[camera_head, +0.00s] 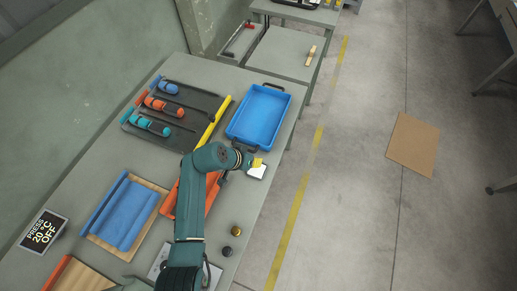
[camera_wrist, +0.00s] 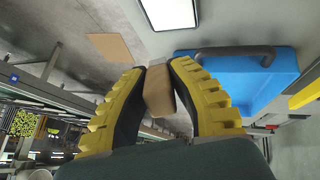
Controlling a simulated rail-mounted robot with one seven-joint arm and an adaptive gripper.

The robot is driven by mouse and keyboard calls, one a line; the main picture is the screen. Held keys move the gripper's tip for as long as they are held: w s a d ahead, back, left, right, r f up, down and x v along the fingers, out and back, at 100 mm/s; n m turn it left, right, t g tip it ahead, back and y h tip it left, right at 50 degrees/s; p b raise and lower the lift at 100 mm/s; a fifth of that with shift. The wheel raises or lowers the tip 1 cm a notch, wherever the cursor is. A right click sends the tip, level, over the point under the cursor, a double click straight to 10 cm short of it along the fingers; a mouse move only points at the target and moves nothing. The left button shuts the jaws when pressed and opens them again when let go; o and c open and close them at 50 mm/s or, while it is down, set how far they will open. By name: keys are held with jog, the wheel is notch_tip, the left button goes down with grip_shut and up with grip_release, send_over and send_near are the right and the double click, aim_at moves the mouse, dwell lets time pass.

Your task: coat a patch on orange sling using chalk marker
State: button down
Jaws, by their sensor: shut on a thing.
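My gripper (camera_wrist: 157,75), with yellow ribbed fingers, is shut on a beige blunt-ended piece (camera_wrist: 159,92). I cannot tell whether this is the chalk marker. In the head view my gripper (camera_head: 257,162) is just above or beside a small white pad (camera_head: 257,172), near the blue tray's front end; the held piece is not clear there. An orange sling-like piece (camera_head: 212,190) lies on the table, partly hidden by my arm. The white pad also shows in the wrist view (camera_wrist: 170,12), apart from the fingers.
A blue tray (camera_head: 288,103) with dark handles stands beyond my gripper. Dark racks (camera_head: 190,98) hold blue, orange and teal rolls. A blue cloth (camera_head: 128,217) lies on a wooden board at left. Two small knobs (camera_head: 236,231) stand near the table's right edge.

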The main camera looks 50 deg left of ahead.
aim_at(258, 169)
jog(key=shift+f+b, duration=2.55)
jog(key=shift+f, duration=0.5)
jog(key=shift+f+b, duration=0.45)
jog(key=shift+f, duration=0.25)
jog(key=shift+r, duration=0.1)
notch_tip(258, 169, up, 7)
jog(key=p, duration=0.6)
jog(key=shift+r, duration=0.1)
